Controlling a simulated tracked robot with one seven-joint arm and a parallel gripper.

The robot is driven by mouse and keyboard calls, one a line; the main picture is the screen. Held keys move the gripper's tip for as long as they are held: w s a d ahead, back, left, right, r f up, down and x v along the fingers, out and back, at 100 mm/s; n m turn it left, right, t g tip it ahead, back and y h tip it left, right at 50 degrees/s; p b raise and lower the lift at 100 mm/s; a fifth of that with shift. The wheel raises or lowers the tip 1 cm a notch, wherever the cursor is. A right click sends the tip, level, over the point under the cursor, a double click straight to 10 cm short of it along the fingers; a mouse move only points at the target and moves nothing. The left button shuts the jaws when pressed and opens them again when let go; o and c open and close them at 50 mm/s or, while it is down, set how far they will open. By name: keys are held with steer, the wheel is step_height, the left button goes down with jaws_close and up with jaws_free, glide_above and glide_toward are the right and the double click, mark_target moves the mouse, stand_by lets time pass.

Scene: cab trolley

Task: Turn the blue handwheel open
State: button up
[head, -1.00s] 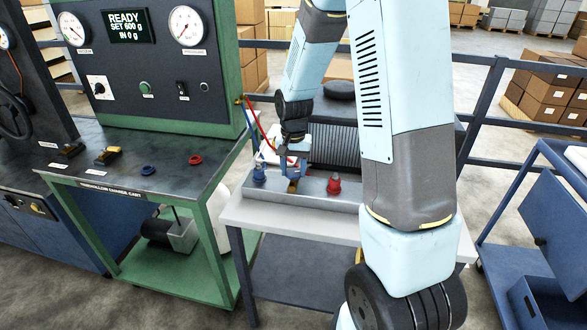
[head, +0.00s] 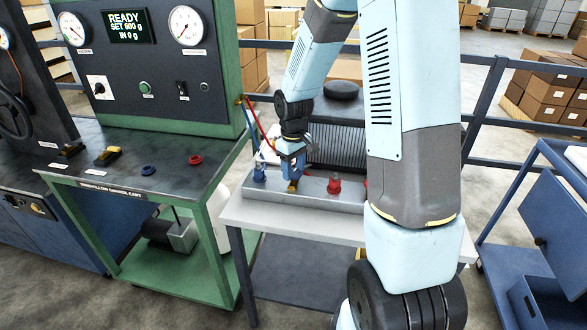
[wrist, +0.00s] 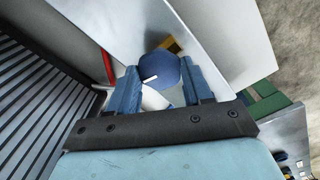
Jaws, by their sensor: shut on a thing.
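The blue handwheel (wrist: 166,72) shows in the wrist view as a round blue top with a short white mark. It sits between the two blue fingers of my gripper (wrist: 158,88), which is shut on it. In the head view my gripper (head: 292,163) points down over the grey tray (head: 310,202) on the trolley. There the held wheel is hard to tell from my blue fingers. A brass piece (head: 293,186) shows just below the fingertips. A blue fitting (head: 259,173) stands left of my gripper and a red one (head: 334,185) stands to its right.
The green charge cart (head: 120,195) stands to the left, with a blue ring (head: 149,170) and a red ring (head: 196,160) on its top. Its display reads READY, SET 600 g, IN 0 g. A ribbed black unit (head: 338,145) is behind the tray. Hoses run close to my gripper.

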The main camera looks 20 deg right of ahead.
mark_target(293, 172)
steer(key=shift+w+n, duration=0.15)
steer(key=shift+n, duration=1.15)
steer(key=o, duration=1)
steer(key=shift+o, duration=0.2)
step_height(293, 172, up, 14)
steer(key=shift+f, duration=0.15)
